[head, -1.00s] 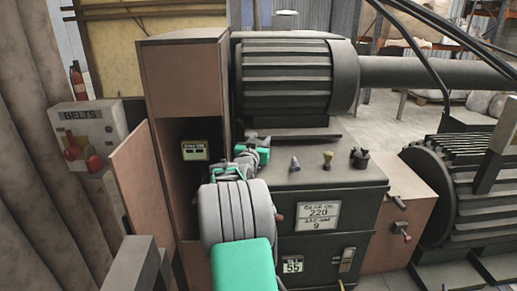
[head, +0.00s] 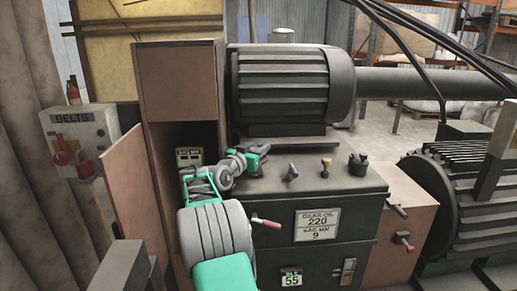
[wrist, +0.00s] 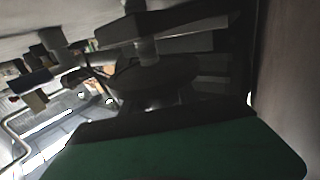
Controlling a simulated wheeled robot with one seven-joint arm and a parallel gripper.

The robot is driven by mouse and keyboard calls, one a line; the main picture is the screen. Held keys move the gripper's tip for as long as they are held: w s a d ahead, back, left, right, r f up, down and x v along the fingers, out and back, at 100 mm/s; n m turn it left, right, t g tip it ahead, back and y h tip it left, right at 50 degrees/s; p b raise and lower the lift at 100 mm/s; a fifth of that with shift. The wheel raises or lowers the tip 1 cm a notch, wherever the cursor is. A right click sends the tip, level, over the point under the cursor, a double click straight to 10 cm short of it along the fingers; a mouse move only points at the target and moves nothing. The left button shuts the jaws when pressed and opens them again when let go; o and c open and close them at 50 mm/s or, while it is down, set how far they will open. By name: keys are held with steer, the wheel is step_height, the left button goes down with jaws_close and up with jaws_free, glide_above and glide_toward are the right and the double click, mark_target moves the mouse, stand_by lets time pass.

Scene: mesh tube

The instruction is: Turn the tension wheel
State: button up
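I cannot pick out the tension wheel with certainty in the head view. The open brown cabinet (head: 180,85) has a dark inside with a small yellow-framed plate (head: 189,157), too small to read surely. My arm reaches up across the cabinet opening. My gripper (head: 258,155) is at the arm's far end, near the machine's top left edge; its fingers are too small to read. In the wrist view a dark rounded shape (wrist: 155,75) is close ahead, above a green part of mine. I cannot tell whether it is the wheel or whether anything touches it.
The dark gear oil machine (head: 310,195) stands right of the arm, with small knobs on top, including a black knob (head: 358,164). A red-tipped lever (head: 265,222) sticks out beside the arm. The cabinet door (head: 135,185) stands open at left, near the belts switch box (head: 82,140).

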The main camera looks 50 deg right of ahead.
steer(key=o, duration=0.5)
steer(key=shift+c, duration=0.2)
steer(key=s+a+r, duration=0.9)
steer(key=a+r, duration=0.1)
steer(key=r, duration=0.3)
steer(key=shift+a, duration=0.35)
